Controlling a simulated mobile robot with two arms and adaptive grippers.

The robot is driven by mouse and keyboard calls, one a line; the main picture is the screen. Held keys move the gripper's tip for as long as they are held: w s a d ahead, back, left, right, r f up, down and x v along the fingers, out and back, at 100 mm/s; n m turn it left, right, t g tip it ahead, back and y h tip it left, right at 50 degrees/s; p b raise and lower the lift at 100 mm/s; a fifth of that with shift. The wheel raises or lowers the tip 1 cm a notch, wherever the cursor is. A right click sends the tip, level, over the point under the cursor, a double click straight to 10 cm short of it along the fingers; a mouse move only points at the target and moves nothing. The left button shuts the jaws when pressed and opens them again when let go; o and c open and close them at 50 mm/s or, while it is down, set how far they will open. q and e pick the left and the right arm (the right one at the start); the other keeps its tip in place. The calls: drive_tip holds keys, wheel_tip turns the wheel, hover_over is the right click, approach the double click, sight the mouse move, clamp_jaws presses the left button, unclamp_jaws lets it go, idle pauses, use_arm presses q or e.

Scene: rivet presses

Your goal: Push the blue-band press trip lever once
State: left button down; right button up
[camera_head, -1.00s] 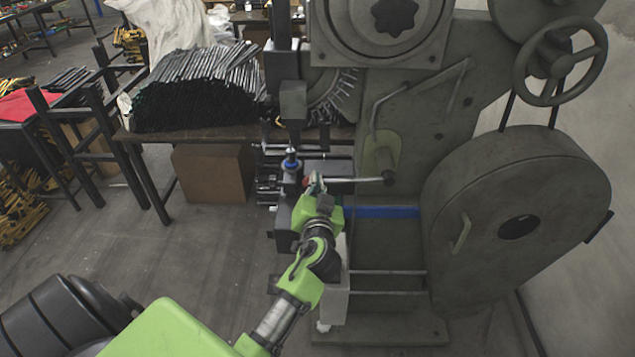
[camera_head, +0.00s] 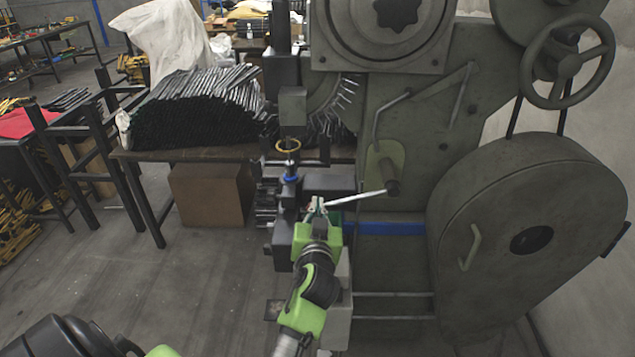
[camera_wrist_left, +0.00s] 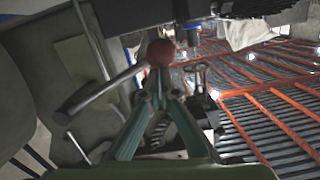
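The press (camera_head: 420,130) is a large grey-green machine with a blue band (camera_head: 390,229) across its lower body. Its trip lever (camera_head: 357,197) is a pale rod that slopes down leftward from a pivot on the press. In the left wrist view, the lever (camera_wrist_left: 105,92) ends in a red ball knob (camera_wrist_left: 161,52). My left gripper (camera_head: 316,203) is at the lever's free end. In the wrist view its teal fingers (camera_wrist_left: 160,93) converge to shut tips just by the knob. I cannot tell if they touch it. My right gripper is not in view.
A gold ring (camera_head: 288,146) shows on the press tooling, above a blue collar (camera_head: 290,179). A table (camera_head: 190,154) with a pile of dark rods (camera_head: 195,110) stands behind left. A handwheel (camera_head: 567,62) sits upper right. The floor (camera_head: 160,280) at left is clear.

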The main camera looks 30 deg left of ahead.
use_arm(q)
drive_tip(key=shift+s+f, duration=0.15)
drive_tip(key=shift+f, duration=0.45)
wheel_tip(320, 180, up, 11)
idle(0.3)
idle(1.7)
